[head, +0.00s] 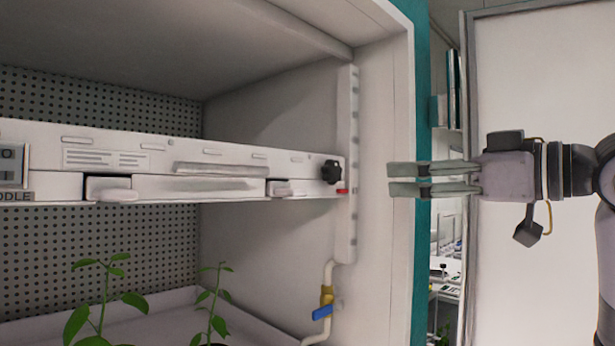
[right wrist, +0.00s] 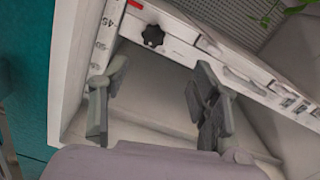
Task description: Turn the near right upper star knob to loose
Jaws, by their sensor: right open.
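The black star knob (head: 331,172) sits at the right end of the white shelf unit's front (head: 225,187), beside the upright rail (head: 347,165). A small red mark (head: 342,191) is just below it. In the right wrist view the knob (right wrist: 153,36) is ahead, beyond and between the fingertips. My right gripper (head: 389,180) points left toward the knob, at nearly the same height, and is apart from it. In the right wrist view my right gripper (right wrist: 158,80) has its fingers spread with nothing between them. My left gripper is not in view.
The chamber's white side frame (head: 390,90) with a teal outer edge (head: 423,90) stands near my right gripper. A pipe with a blue-handled valve (head: 322,312) is below the rail. Potted seedlings (head: 214,305) stand in the lower bay.

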